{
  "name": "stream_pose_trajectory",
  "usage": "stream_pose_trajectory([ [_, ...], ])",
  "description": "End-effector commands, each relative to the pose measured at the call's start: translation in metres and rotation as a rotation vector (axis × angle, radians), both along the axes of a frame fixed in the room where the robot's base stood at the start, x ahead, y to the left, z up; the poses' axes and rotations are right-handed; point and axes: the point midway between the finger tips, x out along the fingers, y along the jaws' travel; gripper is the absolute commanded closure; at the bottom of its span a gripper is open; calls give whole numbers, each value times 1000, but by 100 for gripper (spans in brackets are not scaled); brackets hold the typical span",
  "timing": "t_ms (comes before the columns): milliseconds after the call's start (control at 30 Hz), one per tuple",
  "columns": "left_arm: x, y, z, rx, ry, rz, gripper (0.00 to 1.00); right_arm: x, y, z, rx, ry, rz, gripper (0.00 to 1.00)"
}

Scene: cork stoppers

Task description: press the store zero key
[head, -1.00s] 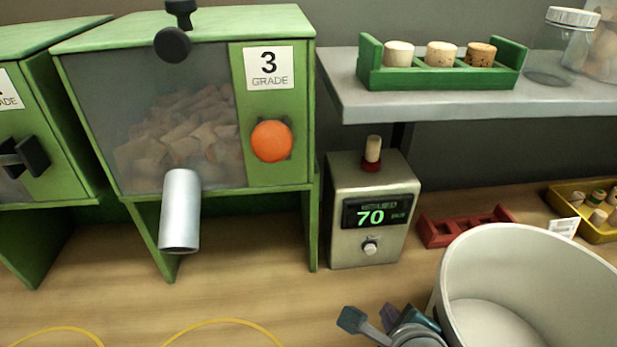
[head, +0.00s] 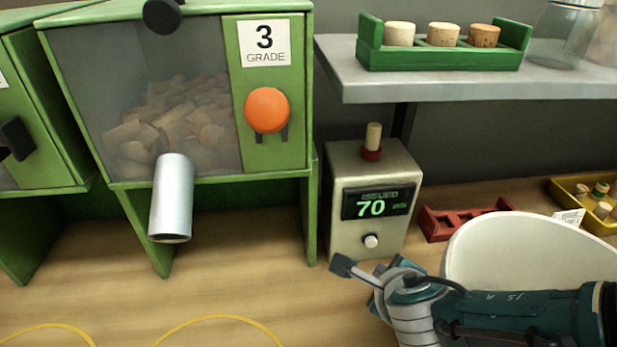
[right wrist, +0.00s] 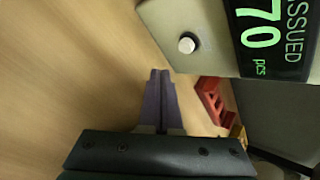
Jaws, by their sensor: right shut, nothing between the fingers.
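A beige counter box (head: 376,176) stands on the bench under the shelf. Its display (head: 378,203) reads "ISSUED 70" in green, with "pcs" beside it in the right wrist view (right wrist: 268,35). Below the display is a round white key (head: 370,241), also seen in the right wrist view (right wrist: 187,44). My right gripper (head: 340,266) is just in front of and below the box, left of the key. In the right wrist view its fingertips (right wrist: 161,74) are together and empty, apart from the key. My left gripper is not in view.
A green grade 3 dispenser (head: 275,167) with an orange button (head: 267,110) stands left. A white bin (head: 490,245) is right, beside my right arm. A red rack (head: 430,222) and a yellow tray (head: 570,190) lie behind. The shelf (head: 340,75) holds a green cork rack (head: 440,60).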

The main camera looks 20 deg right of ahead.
Motion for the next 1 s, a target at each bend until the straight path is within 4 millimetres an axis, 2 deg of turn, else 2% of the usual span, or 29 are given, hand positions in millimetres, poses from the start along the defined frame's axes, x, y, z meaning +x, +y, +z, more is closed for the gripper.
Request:
stream_pose_trajectory([
  [100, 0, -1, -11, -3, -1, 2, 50, 14, -3, -3, 0, -1, 0, 100],
  [300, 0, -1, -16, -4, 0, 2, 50, 26, -6, -1, 0, 0, 0, 100],
  [1000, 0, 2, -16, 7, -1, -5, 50, 28, -7, 0, 1, 1, 0, 100],
])
